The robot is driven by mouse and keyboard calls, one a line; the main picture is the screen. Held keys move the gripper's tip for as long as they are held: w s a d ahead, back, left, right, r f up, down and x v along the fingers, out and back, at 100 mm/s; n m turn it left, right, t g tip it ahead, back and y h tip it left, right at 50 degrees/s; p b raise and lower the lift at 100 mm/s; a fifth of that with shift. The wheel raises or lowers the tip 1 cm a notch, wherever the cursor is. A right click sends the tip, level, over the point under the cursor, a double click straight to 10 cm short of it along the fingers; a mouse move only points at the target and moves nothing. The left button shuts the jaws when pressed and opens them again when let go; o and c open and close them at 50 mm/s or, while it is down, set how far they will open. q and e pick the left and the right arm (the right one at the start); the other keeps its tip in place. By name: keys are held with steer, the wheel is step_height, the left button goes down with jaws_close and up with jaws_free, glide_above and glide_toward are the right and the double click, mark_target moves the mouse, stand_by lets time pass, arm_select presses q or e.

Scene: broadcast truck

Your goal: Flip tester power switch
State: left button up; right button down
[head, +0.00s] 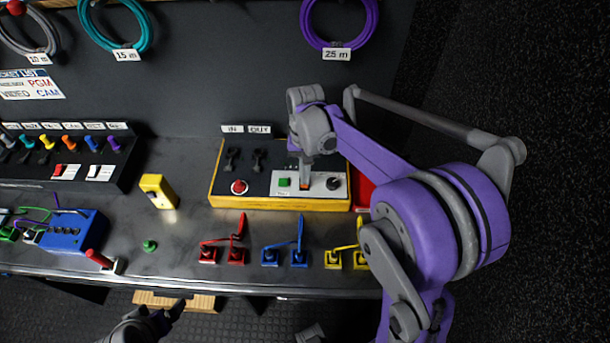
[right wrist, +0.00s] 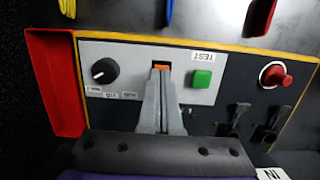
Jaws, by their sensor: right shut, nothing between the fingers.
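The tester (head: 231,201) is a yellow-edged box on the workbench, with a white plate (head: 319,188) carrying a green TEST button (head: 284,182) and a black knob (head: 333,184). In the right wrist view a small orange switch (right wrist: 161,67) sits between the knob (right wrist: 104,71) and the green button (right wrist: 202,79). My right gripper (right wrist: 160,78) is shut and empty, its fingertips right at the orange switch and partly covering it. I cannot tell whether they touch or which way the switch is set. My left gripper (head: 174,310) is low in the head view, below the bench edge.
A red emergency button (head: 239,187) and black levers (head: 257,160) are on the tester's left side. A red tray (right wrist: 52,84) adjoins it. A yellow box (head: 158,191) stands to the left.

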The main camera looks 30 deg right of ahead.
steer(key=shift+f, duration=0.15)
steer(key=shift+s+a+f+t+h, duration=0.3)
steer(key=shift+f+t+h, duration=0.1)
steer(key=shift+t, duration=0.1)
steer(key=shift+s, duration=0.15)
arm_select(q)
steer(key=shift+s+f, duration=0.15)
steer(key=shift+f, duration=0.15)
arm_select(e)
steer(key=shift+d, duration=0.1)
arm_select(q)
steer(key=shift+s, duration=0.1)
arm_select(e)
steer(key=shift+w, duration=0.2)
